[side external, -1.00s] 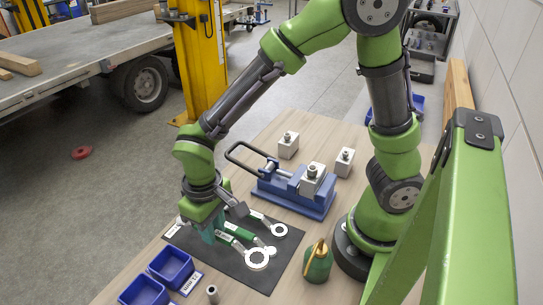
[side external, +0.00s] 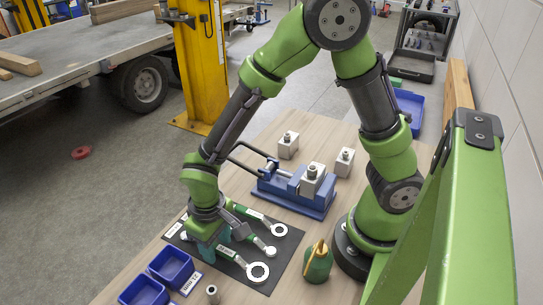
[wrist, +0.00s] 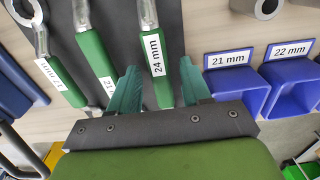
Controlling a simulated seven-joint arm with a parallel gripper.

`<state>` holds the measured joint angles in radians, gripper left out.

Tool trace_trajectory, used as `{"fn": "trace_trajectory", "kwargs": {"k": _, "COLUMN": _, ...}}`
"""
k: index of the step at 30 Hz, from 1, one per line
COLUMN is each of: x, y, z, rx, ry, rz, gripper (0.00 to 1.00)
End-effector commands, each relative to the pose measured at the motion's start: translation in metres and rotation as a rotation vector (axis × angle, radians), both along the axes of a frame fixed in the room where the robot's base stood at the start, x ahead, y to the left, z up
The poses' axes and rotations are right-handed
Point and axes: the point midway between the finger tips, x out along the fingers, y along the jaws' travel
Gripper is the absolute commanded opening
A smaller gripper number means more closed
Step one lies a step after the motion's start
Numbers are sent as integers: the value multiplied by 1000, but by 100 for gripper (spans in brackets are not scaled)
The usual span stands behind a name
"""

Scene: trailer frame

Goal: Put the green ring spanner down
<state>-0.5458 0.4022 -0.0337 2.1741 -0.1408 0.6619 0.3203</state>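The green ring spanner labelled 24 mm (wrist: 157,62) lies on the dark mat (side external: 283,258). Its ring end (side external: 258,271) points to the lower right in the side view, and it is the frontmost of three green-handled spanners. My gripper (wrist: 158,76) is low over its handle, with one teal finger on each side and a gap to the handle. The fingers are open. In the side view my gripper (side external: 212,250) hides part of the handle's left end.
Two more spanners, the middle one (side external: 270,251) and the back one (side external: 279,230), lie roughly parallel behind it. Blue bins (side external: 171,266) labelled 21 mm and 22 mm stand in front.

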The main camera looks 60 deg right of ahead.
Motion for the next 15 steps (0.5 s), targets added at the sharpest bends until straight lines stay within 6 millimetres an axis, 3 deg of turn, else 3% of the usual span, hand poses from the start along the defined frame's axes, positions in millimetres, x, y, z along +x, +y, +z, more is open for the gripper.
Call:
{"fn": "trace_trajectory", "kwargs": {"k": 9, "x": 0, "y": 0, "z": 3, "rx": 1, "ry": -1, "rz": 0, "gripper": 48}}
{"fn": "trace_trajectory", "kwargs": {"k": 15, "x": 1, "y": 1, "z": 30, "rx": 4, "ry": -6, "rz": 1, "gripper": 48}}
